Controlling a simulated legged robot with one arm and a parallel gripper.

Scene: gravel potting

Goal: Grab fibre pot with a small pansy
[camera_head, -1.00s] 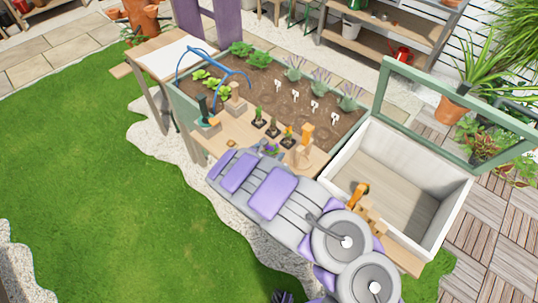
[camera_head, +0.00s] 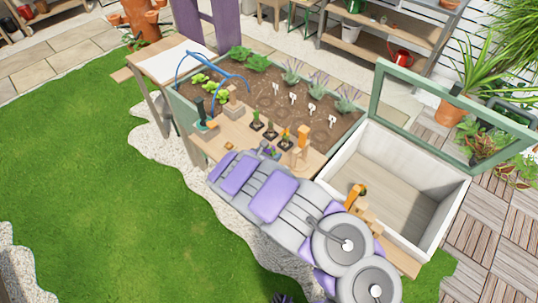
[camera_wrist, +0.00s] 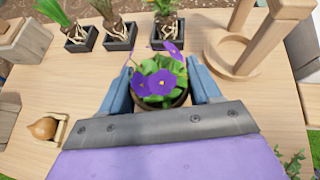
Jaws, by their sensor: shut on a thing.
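The fibre pot with a small pansy (camera_wrist: 160,84) shows in the middle of the wrist view, with purple flowers and green leaves above a dark brown pot rim. My gripper (camera_wrist: 162,85) is shut on the pot, one blue-grey finger at its left and one at its right. The lower part of the pot is hidden behind the gripper body. In the head view the purple pansy (camera_head: 268,150) shows small at the end of my arm, over the wooden shelf (camera_head: 235,140). I cannot tell whether the pot touches the shelf.
Several small black trays with plants (camera_wrist: 118,36) stand just beyond the pot. A wooden stand (camera_wrist: 235,55) is close on the right. A bulb (camera_wrist: 42,128) lies at the left. The soil bed (camera_head: 300,100) and open cold frame (camera_head: 445,215) lie beyond and right.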

